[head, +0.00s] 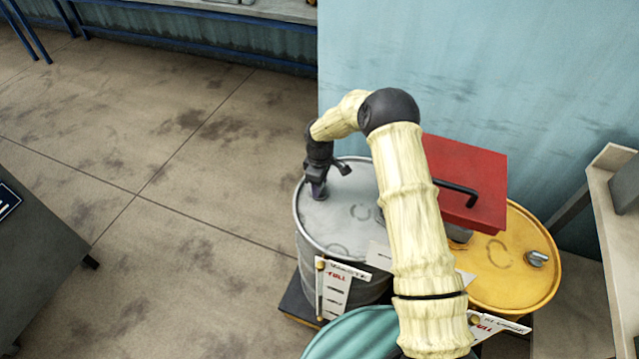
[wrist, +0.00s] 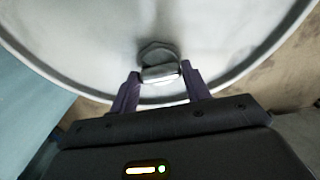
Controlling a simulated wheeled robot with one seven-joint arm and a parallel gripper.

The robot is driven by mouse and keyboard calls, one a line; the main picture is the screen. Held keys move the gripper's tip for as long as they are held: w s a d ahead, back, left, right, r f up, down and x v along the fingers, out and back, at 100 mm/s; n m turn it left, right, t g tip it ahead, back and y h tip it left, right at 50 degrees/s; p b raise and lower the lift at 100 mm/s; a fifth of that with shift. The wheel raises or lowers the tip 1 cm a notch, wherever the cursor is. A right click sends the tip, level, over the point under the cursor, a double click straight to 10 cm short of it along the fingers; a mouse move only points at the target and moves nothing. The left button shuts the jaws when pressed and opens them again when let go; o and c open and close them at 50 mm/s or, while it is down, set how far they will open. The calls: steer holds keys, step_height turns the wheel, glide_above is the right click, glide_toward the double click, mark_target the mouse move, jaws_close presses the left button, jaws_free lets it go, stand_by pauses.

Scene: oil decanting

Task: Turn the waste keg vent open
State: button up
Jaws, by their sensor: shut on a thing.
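The waste keg (head: 338,222) is a grey drum standing upright, with a white "WASTE" and "FULL" label card (head: 341,286) at its front. My gripper (head: 318,192) reaches down to the far left part of the keg's lid. In the wrist view the vent (wrist: 160,68) is a small grey metal knob with a flat bar, near the lid's rim. The purple fingers of my gripper (wrist: 160,84) are shut on the vent's bar, one at each side. In the head view the vent is hidden behind my gripper.
A teal drum (head: 345,337) is in front. A teal wall (head: 480,70) rises behind.

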steer(key=o, duration=1)
step_height(320, 180, up, 17)
steer(key=shift+r+b, duration=0.2)
steer(key=shift+b, duration=0.25)
steer(key=s+d+r+m+t+p, duration=0.1)
steer(key=s+d+r+m, duration=0.3)
steer(key=s, duration=0.5)
steer(key=s+d+r+m+p, duration=0.3)
steer(key=s+d+r+m, duration=0.1)
steer(key=s+d, duration=0.3)
steer(key=s+d+r+m+t+p, duration=0.1)
steer(key=s+d+r+m+p, duration=0.2)
steer(key=s+d+m, duration=0.3)
steer(key=s, duration=0.5)
steer(key=shift+d+r+t, duration=0.2)
steer(key=shift+r+t, duration=0.1)
steer(key=shift+r, duration=0.1)
